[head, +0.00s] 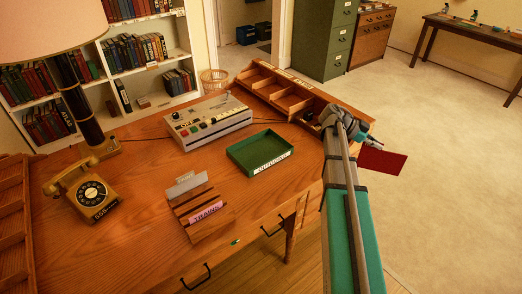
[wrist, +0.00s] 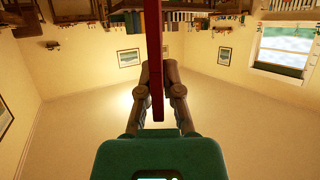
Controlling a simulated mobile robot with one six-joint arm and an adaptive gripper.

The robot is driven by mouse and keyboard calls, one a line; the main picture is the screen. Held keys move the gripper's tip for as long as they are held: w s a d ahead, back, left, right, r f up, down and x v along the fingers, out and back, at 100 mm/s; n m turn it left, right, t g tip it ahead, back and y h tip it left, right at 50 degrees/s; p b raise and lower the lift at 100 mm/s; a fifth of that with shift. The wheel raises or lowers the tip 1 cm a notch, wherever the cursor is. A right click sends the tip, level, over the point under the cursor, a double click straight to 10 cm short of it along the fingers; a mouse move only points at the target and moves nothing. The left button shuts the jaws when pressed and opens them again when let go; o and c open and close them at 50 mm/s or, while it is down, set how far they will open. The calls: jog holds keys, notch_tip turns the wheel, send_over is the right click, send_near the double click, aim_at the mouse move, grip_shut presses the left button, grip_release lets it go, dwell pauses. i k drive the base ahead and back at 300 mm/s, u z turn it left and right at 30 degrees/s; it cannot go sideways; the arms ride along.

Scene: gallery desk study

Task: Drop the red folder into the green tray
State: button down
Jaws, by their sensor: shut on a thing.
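The red folder (head: 382,161) hangs in the air to the right of the desk, beyond its edge, in the head view. My gripper (head: 372,143) is shut on it. In the wrist view the folder (wrist: 154,60) shows edge-on as a red strip between the two fingers of my gripper (wrist: 160,72). The green tray (head: 244,157) sits on the desk, left of my arm, with a white label reading "OUTGOING" on its front. Its visible inside looks empty. The folder is apart from the tray, to its right.
The wooden desk (head: 145,190) also bears a letter rack (head: 206,218) with a pink card, a yellow telephone (head: 82,193), a grey console (head: 208,122), a lamp (head: 80,95) and a wooden organizer (head: 285,97). Open carpet (head: 450,190) lies right of the desk.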

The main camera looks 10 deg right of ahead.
aim_at(264, 152)
jog(key=u, duration=0.6)
jog(key=k, duration=1.35)
jog(key=u, duration=0.35)
jog(key=i, duration=1.7)
jog(key=z, duration=0.2)
